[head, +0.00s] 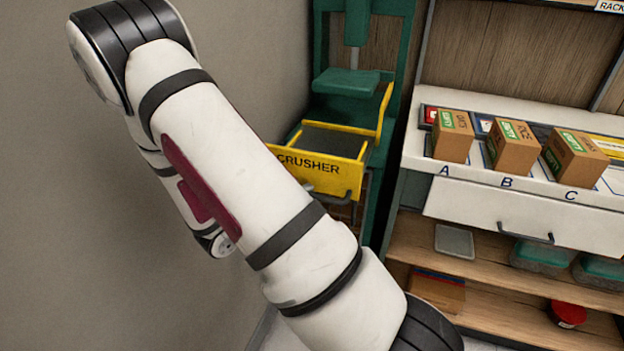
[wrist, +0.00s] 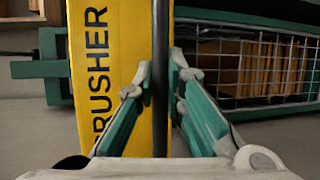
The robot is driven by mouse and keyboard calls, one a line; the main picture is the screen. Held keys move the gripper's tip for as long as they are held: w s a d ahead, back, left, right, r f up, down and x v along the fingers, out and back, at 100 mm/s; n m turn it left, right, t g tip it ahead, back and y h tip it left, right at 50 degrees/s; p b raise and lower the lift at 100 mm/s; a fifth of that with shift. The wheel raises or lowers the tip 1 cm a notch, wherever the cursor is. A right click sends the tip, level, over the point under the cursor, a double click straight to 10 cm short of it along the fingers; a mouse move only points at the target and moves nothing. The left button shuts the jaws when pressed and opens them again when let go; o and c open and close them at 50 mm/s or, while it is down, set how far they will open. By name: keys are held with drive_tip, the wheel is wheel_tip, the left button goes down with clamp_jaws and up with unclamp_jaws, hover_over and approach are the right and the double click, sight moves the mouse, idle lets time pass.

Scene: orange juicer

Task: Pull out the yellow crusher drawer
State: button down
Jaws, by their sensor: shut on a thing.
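The yellow crusher drawer (head: 318,170) juts out of the green crusher frame (head: 390,130), and its grey inside shows from above. Its front reads "CRUSHER" and carries a dark bar handle (head: 325,196). My arm covers the left part of the drawer front in the head view, and my gripper is hidden there. In the wrist view the yellow front (wrist: 88,85) stands close before my gripper (wrist: 160,78). The green fingers are shut on the dark handle (wrist: 161,35), one on each side of it.
A green press plate (head: 346,83) hangs above the drawer. To the right, a white counter holds small brown boxes (head: 513,147) marked A, B and C, above a white drawer (head: 500,222) and wooden shelves (head: 500,312). A bare wall (head: 60,220) is at left.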

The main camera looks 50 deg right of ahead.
drive_tip(key=shift+s+a, duration=0.25)
drive_tip(key=shift+a, duration=0.45)
drive_tip(key=c, duration=1.7)
unclamp_jaws()
drive_tip(key=shift+o, duration=0.2)
drive_tip(key=shift+a, duration=0.1)
drive_tip(key=a+r, duration=0.2)
drive_tip(key=a, duration=0.9)
drive_tip(key=shift+a, duration=0.3)
drive_tip(key=shift+r, duration=0.1)
